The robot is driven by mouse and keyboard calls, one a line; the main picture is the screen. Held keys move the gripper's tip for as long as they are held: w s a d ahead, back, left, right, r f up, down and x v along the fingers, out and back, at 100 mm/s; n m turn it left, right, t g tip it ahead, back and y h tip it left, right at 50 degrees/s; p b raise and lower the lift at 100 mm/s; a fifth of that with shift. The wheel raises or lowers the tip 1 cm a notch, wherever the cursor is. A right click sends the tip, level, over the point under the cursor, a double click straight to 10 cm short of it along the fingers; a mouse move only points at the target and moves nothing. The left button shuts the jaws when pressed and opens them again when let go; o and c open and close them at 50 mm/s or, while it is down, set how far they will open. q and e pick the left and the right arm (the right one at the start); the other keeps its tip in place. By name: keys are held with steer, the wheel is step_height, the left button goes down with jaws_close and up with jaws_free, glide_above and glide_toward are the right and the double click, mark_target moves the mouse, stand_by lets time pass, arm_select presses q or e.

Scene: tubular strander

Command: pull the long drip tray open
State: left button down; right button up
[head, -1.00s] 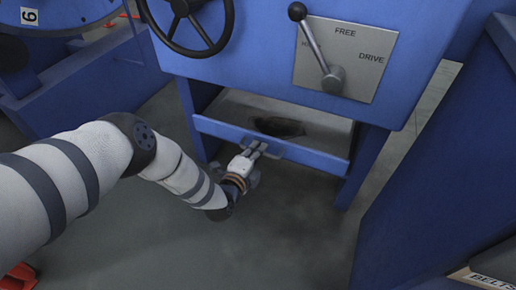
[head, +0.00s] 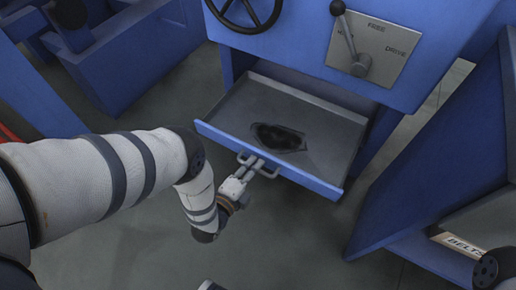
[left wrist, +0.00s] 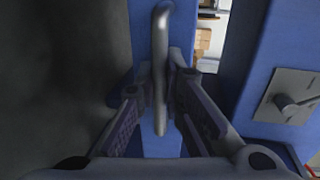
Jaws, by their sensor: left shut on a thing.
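The long drip tray (head: 320,120) is a grey metal tray with a blue front panel, sticking well out from under the blue machine in the head view. A dark patch (head: 278,137) lies on its floor. A grey bar handle (head: 268,170) is fixed to the front panel. My left gripper (head: 255,166) is shut on this handle. In the left wrist view the handle (left wrist: 161,60) runs between the two fingers. The tray's back end is hidden under the machine. At the bottom edge, a small part of my right side may show, but no right gripper fingers are visible.
Above the tray are a black handwheel (head: 245,12) and a lever (head: 346,35) on a FREE/DRIVE plate (head: 373,48). A blue cabinet (head: 440,160) with a BELTS label (head: 464,246) stands close on the right. The floor before the tray is clear.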

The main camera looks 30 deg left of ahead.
arm_select(q)
steer(key=shift+s, duration=0.15)
steer(key=c, duration=2)
jaws_free()
steer(key=shift+o, duration=0.2)
steer(key=v, duration=1.2)
